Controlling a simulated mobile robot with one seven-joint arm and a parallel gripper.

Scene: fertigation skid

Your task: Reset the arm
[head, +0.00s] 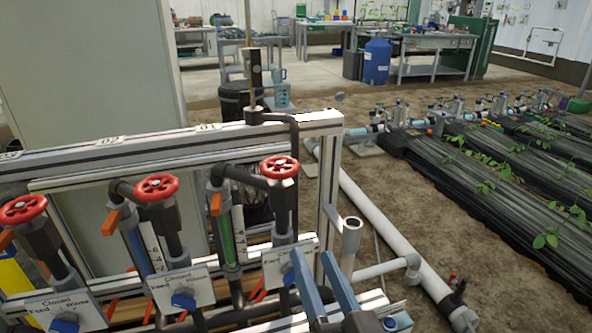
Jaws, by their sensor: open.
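My gripper (313,258) shows at the bottom centre as two long blue fingers pointing up and away. They are apart, with nothing between them. It is in front of the lower right end of the fertigation skid (331,190), just right of the third valve label plate (290,262). I cannot tell whether it touches the frame. The wrist behind the fingers is mostly cut off by the bottom edge.
The skid carries red handwheels (279,167), orange levers (215,204), blue knobs (183,298) and dark pipes. A white pipe (385,226) lies on the soil to the right. Plant beds (490,165) stretch beyond. Benches and a blue barrel (377,61) stand behind.

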